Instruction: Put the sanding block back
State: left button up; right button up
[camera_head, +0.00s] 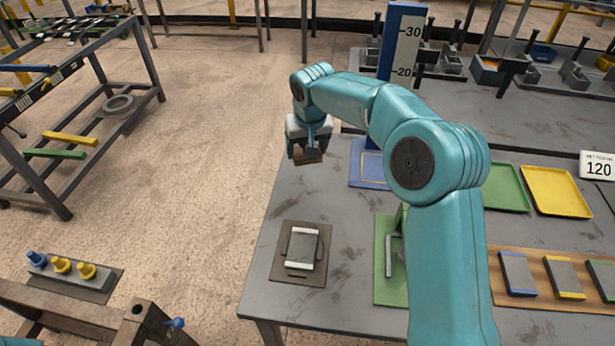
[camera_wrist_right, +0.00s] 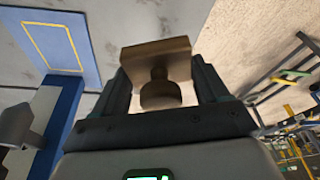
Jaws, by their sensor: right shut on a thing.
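My right gripper (camera_head: 308,146) is shut on a brown block with a round knob, which I take for the sanding block (camera_head: 308,157). It hangs in the air near the grey table's far left edge, left of the blue pad (camera_head: 366,178). In the right wrist view, the block (camera_wrist_right: 156,58) sits between both fingers of the gripper (camera_wrist_right: 160,82), its knob facing the wrist. The blue pad with a yellow outline (camera_wrist_right: 84,45) shows there at upper left, apart from the block. My left gripper is not in view.
A blue scale post (camera_head: 402,35) rises behind the pad. A dark plate with a grey, white-ended piece (camera_head: 303,247) and a green fixture (camera_head: 388,290) stand nearer. A wooden board (camera_head: 540,267) holds colour-edged blocks. Green (camera_head: 505,190) and yellow trays (camera_head: 556,192) lie right.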

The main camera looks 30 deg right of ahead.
send_over(306, 182)
jog(key=s, duration=0.1)
notch_tip(306, 182, down, 4)
jog(key=shift+a+f, duration=0.15)
jog(key=shift+s+f, duration=0.2)
jog(key=shift+f, duration=0.45)
jog(key=x, duration=0.4)
jog(key=shift+s+a+f, duration=0.1)
jog(key=shift+s, duration=0.2)
jog(key=shift+s+a, duration=0.1)
jog(key=shift+s, duration=0.05)
jog(key=shift+f, duration=0.15)
jog(key=o, duration=0.6)
jog(key=shift+f, duration=0.2)
jog(key=o, duration=0.4)
jog(key=shift+r, duration=0.1)
jog(key=shift+o, duration=0.2)
jog(key=shift+r, duration=0.1)
